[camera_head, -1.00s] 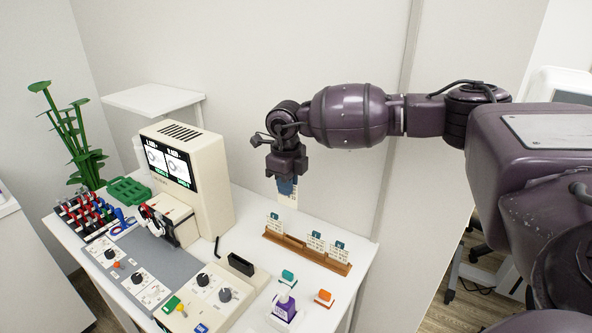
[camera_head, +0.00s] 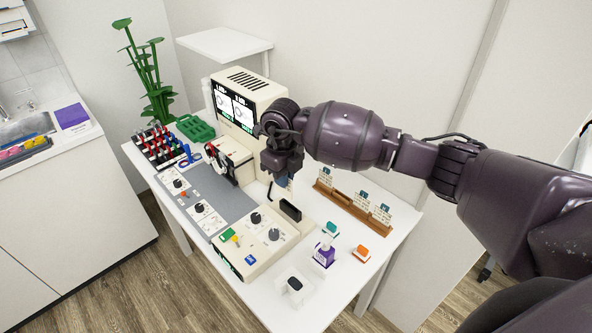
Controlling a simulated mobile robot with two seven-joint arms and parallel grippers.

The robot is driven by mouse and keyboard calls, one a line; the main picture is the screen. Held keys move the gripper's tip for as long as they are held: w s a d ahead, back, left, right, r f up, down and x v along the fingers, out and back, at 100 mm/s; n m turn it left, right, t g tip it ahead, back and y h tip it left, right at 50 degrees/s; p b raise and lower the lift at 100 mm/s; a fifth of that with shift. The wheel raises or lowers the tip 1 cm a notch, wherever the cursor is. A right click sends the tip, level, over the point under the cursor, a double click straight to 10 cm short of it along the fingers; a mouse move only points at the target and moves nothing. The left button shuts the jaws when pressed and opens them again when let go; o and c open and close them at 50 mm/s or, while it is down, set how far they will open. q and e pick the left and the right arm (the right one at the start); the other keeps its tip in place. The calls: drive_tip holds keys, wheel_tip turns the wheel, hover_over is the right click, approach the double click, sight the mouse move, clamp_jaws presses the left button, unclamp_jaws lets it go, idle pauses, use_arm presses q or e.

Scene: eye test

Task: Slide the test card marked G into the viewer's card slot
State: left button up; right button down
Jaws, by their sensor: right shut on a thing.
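My right gripper (camera_head: 281,172) is shut on a test card (camera_head: 284,182), of which only a small blue part shows below the fingers. Its letter cannot be read. The cream viewer (camera_head: 256,95) stands at the back of the table with two lit screens. A black slotted block (camera_head: 290,209), which looks like the card slot, sits at the right end of the viewer's console. The gripper and card are just above and behind it in the picture. Whether the card touches it cannot be told. My left gripper is not in view.
A wooden rack (camera_head: 343,206) holds three other cards to the right. A purple bottle (camera_head: 324,256), a green-topped piece (camera_head: 331,229) and an orange block (camera_head: 361,253) stand in front. A rack of coloured lens holders (camera_head: 162,146) and a green tray (camera_head: 196,128) are at the left.

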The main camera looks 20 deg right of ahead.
sight(290, 189)
drive_tip(key=shift+m, duration=0.5)
drive_tip(key=shift+w+d+f+b, duration=0.2)
drive_tip(key=shift+d+f+b, duration=0.2)
drive_tip(key=shift+f, duration=0.25)
drive_tip(key=shift+w+d+f+b, duration=0.25)
drive_tip(key=shift+f+b, duration=0.25)
drive_tip(key=shift+f, duration=0.15)
drive_tip(key=shift+w+d+f+b, duration=0.15)
drive_tip(key=shift+d+f+b, duration=0.25)
drive_tip(key=shift+f, duration=0.6)
drive_tip(key=shift+f+b, duration=0.4)
drive_tip(key=shift+b, duration=0.05)
drive_tip(key=shift+f, duration=0.5)
